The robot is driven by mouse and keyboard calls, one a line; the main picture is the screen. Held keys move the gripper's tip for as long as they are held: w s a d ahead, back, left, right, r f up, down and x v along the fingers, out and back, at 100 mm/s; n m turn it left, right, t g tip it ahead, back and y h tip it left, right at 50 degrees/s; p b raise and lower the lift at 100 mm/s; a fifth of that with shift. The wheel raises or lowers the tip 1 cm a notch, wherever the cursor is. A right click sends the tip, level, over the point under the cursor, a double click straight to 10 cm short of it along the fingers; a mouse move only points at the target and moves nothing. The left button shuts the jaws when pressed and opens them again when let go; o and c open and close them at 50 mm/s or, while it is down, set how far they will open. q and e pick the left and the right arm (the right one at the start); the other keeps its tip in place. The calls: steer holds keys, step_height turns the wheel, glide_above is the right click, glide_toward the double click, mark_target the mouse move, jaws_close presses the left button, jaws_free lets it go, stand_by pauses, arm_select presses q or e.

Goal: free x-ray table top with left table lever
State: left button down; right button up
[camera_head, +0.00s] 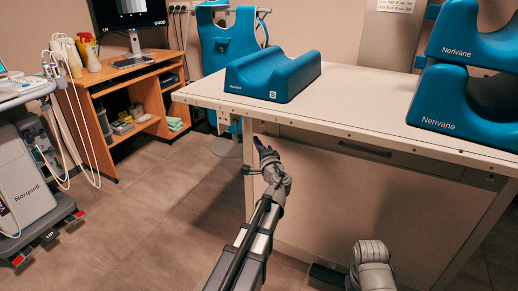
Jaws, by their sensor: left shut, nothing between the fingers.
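A pale table (362,92) with a flat top fills the right half of the head view. My left arm comes up from the bottom centre. My left gripper (260,144) is dark, shut and empty. It appears just below the table top's front edge, close to the front left corner leg. I cannot tell whether it touches the table. No table lever can be made out clearly; the gripper and wrist cover part of that corner. Part of my right arm shows at the bottom right, but its gripper is not visible.
A blue cradle-shaped block (272,75) lies on the table top, with stacked blue blocks (455,105) at the right. A drawer handle (365,150) is on the front. A wooden desk (140,92) and a wheeled machine (25,185) stand left. Floor (150,220) between is clear.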

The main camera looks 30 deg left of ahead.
mark_target(236, 141)
arm_select(q)
steer(key=shift+s+a, duration=0.15)
steer(key=shift+a, duration=2.25)
steer(key=s+r+m+g+h+p, duration=0.1)
steer(key=m+g+p, duration=0.1)
steer(key=p, duration=0.3)
steer(key=s+r+m+g+h+p, duration=0.1)
steer(key=s+g+p, duration=0.1)
steer(key=p, duration=0.3)
steer(key=s+m+g+h+p, duration=0.1)
steer(key=s+m+g+p, duration=0.1)
steer(key=p, duration=0.3)
steer(key=shift+s+r+m+g+h, duration=0.15)
steer(key=shift+r+m+g+h, duration=0.15)
steer(key=shift+r, duration=0.1)
steer(key=shift+s+r+g+p, duration=0.15)
steer(key=shift+s+g+p, duration=0.3)
steer(key=shift+p, duration=0.35)
steer(key=shift+s+r, duration=0.1)
